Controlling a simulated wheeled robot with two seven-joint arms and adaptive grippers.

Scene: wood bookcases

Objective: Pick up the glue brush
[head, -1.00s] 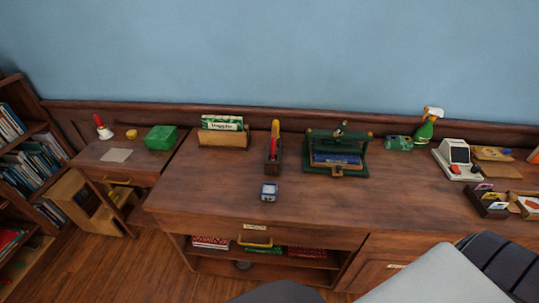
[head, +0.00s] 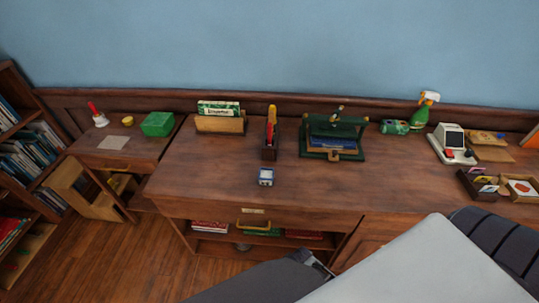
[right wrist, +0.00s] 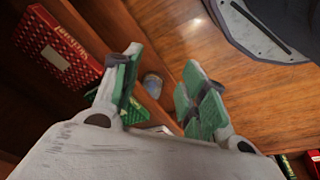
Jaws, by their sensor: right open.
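No glue brush can be clearly made out. A dark wooden holder (head: 269,152) on the desk holds upright items with red and yellow parts, too small to identify. My right gripper (right wrist: 160,80) is open and empty in the right wrist view, with green pads on its fingers. A small pale round object (right wrist: 152,86) shows beyond and between the fingers, apart from them. A small round grey thing (head: 243,247) also shows low under the desk shelf in the head view. My right arm crosses the lower right of the head view. My left gripper is not in view.
Bare wooden floor (head: 150,260) lies at the left.

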